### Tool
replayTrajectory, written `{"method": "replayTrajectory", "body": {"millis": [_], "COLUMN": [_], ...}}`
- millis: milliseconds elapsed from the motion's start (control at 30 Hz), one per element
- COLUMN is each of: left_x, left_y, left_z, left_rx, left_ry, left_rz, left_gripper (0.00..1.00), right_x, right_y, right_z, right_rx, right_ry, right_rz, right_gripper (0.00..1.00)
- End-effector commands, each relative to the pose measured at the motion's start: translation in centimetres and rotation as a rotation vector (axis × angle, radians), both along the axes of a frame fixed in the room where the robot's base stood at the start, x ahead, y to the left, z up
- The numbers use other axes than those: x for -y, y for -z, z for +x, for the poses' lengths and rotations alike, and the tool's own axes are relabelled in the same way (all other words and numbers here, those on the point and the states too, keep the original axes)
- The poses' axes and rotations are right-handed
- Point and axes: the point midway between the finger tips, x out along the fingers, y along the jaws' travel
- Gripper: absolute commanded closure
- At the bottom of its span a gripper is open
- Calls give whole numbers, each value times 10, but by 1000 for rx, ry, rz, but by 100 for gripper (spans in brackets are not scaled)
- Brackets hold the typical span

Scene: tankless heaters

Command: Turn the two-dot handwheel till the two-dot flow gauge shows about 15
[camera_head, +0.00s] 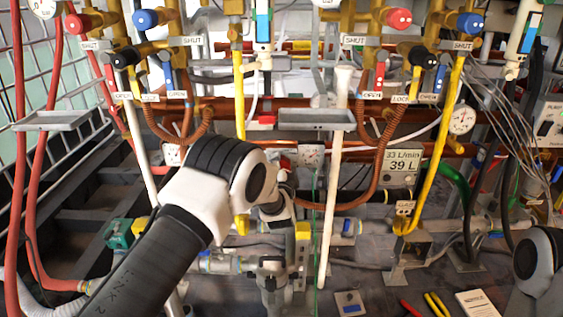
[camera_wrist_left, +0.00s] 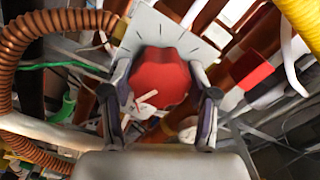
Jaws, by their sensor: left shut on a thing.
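In the left wrist view a red lobed handwheel (camera_wrist_left: 160,80) sits between the two fingers of my left gripper (camera_wrist_left: 161,92), which is shut on its sides. A pale plate (camera_wrist_left: 193,42) with dark tick marks lies behind the wheel. I cannot make out any dots on it. My right gripper is out of view.
A grey shelf (camera_head: 314,119) juts out above my left wrist. A yellow hose (camera_head: 437,150) and a white pipe (camera_head: 333,200) run close by. Pliers (camera_head: 436,304) lie at the bottom right.

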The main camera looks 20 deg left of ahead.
Motion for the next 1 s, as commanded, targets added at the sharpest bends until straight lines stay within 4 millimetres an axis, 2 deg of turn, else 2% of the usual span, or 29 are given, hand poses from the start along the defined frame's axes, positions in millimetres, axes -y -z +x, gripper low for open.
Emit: {"method": "replayTrajectory", "body": {"millis": [100, 600, 1000], "left_x": [0, 0, 0], "left_y": [-3, -1, 0], "left_z": [0, 0, 0], "left_rx": [-30, -156, -219], "left_ry": [0, 1, 1], "left_rz": [105, 547, 761], "left_gripper": [76, 76, 76], "right_x": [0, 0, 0], "right_y": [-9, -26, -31], "right_z": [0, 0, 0], "right_rx": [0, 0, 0], "right_ry": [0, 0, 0], "right_rz": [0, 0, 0], "right_gripper": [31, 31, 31]}}
